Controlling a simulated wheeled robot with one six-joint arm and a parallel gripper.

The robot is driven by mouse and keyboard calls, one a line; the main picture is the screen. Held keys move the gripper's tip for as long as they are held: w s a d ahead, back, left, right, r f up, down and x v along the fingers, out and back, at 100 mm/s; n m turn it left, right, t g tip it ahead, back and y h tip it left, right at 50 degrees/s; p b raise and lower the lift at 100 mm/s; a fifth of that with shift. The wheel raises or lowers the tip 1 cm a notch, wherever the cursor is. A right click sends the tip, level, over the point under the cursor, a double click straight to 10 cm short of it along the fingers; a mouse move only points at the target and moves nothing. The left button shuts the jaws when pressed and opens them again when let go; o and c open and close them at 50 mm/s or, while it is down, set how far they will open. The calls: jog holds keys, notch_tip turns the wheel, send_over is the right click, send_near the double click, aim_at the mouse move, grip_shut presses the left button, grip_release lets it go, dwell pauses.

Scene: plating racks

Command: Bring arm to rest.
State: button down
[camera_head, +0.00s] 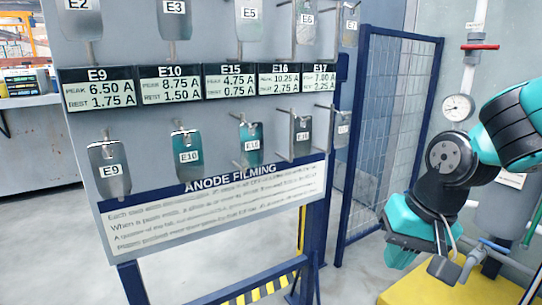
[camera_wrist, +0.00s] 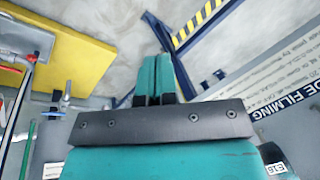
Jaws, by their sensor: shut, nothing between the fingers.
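My arm, teal and black, is folded at the right of the head view. My gripper (camera_head: 402,252) hangs low there, to the right of the rack and pointing down toward the floor. In the wrist view my gripper's two teal fingers (camera_wrist: 155,75) are pressed together with nothing between them. The gripper is apart from the rack panel (camera_head: 300,205) and its hanging plates.
Plates E9 (camera_head: 108,180), E10 (camera_head: 187,144) and others hang on the rack's hooks. A blue mesh fence (camera_head: 385,120) stands behind. A yellow block (camera_wrist: 75,55) and pipes with a gauge (camera_head: 458,107) are near my arm. Floor (camera_head: 350,285) beside the rack is clear.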

jog(key=s+a+r+n+g+y, duration=0.1)
jog(key=s+a+r+n, duration=0.15)
jog(key=s+n, duration=0.35)
jog(key=s+a+r+n+g+y, duration=0.1)
jog(key=s+a+r+n, duration=0.2)
jog(key=s, duration=0.5)
notch_tip(320, 180, up, 36)
jog(key=p, duration=3.8)
jog(key=shift+w+a+r, duration=0.15)
jog(key=shift+w+a, duration=0.15)
